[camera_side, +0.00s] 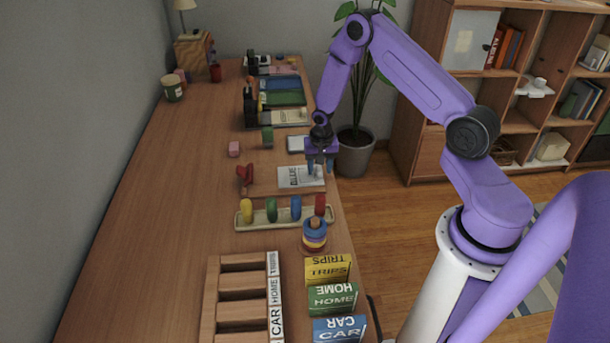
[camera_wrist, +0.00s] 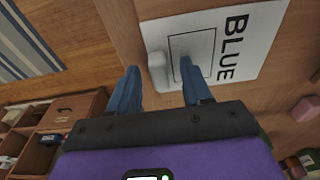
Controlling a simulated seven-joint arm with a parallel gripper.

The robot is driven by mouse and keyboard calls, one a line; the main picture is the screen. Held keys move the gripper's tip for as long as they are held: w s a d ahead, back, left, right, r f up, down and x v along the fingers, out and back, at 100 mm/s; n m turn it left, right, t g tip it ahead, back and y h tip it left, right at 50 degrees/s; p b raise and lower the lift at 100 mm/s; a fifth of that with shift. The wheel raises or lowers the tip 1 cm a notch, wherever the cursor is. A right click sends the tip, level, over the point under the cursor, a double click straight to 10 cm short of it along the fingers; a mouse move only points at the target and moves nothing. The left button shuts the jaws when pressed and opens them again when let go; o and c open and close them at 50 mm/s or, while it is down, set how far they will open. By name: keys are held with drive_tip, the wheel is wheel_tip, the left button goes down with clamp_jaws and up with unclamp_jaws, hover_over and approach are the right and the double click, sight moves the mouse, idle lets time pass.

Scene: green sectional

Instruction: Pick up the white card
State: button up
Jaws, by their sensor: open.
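The white card (camera_side: 289,178) lies flat on the wooden table near its right edge, with the word BLUE printed on it. In the wrist view the card (camera_wrist: 262,38) also has a thin black outlined rectangle and a white upright tab (camera_wrist: 157,66) at its left end. My gripper (camera_side: 319,171) is over that end of the card, pointing down. In the wrist view its two blue fingers (camera_wrist: 160,74) are open, one on each side of the tab. Whether the fingers touch the tab or card cannot be told.
A tray of coloured pegs (camera_side: 260,224) and a ring stacker (camera_side: 314,241) stand nearer the camera. A red object (camera_side: 244,174) and a pink block (camera_side: 234,149) lie left of the card. A slotted wooden rack (camera_side: 212,290) stands in front. The table's left side is mostly clear.

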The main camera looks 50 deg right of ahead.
clamp_jaws()
drive_tip(key=shift+r, duration=0.1)
drive_tip(key=shift+r, duration=0.4)
wheel_tip(320, 180, up, 2)
drive_tip(key=s+a+r, duration=0.4)
drive_tip(key=s+r, duration=0.6)
drive_tip(key=s, duration=0.3)
hover_over(305, 175)
wheel_tip(305, 175, down, 6)
drive_tip(key=shift+s+a+f, duration=0.1)
drive_tip(key=shift+f, duration=3.3)
